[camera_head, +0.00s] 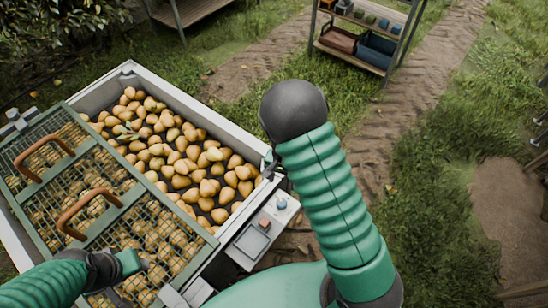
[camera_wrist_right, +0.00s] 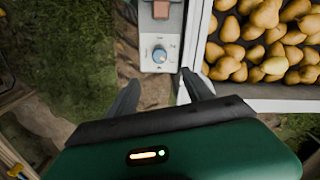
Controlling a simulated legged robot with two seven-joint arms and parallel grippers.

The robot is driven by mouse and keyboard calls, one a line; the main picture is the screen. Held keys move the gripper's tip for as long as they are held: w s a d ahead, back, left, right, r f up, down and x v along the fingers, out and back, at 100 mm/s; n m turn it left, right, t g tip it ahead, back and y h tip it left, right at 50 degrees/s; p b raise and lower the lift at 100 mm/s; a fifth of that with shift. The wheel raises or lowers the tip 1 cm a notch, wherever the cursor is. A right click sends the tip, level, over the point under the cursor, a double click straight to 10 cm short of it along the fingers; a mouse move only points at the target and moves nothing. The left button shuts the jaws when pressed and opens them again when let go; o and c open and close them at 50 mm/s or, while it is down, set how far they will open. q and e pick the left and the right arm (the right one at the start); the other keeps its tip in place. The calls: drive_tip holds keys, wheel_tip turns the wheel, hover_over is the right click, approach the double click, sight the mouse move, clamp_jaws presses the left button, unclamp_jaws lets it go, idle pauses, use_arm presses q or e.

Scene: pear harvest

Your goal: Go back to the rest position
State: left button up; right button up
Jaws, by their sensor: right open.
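My right arm rises in the middle of the head view, green and ribbed with a dark round joint on top. My right gripper (camera_head: 273,165) shows only as a dark piece by the near right corner of the bin, mostly hidden behind the arm. In the right wrist view, its two dark fingers (camera_wrist_right: 162,92) are spread apart with nothing between them. My left gripper (camera_head: 128,266) is at the lower left, over the mesh lid, and its fingers are unclear.
A pale bin (camera_head: 235,133) full of pears (camera_head: 170,150) stands left, partly covered by a green mesh lid (camera_head: 97,238) with two brown handles. A control panel (camera_head: 247,244) with a blue knob (camera_head: 282,203) is beside it. A shelf (camera_head: 350,57) stands behind. Grass and path lie right.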

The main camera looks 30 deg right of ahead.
drive_tip(key=s+a+r+n+t, duration=0.1)
drive_tip(key=s+a+r+n, duration=0.2)
drive_tip(key=r, duration=0.4)
drive_tip(key=s+a+r+n+t+p, duration=0.1)
drive_tip(key=s+a+r+n, duration=0.3)
drive_tip(key=s+r+n, duration=0.2)
wheel_tip(320, 180, up, 2)
drive_tip(key=shift+s+a+r+n+t+p, duration=0.2)
drive_tip(key=shift+a+r+n+t+p, duration=0.1)
drive_tip(key=shift+n, duration=0.5)
drive_tip(key=shift+s, duration=0.1)
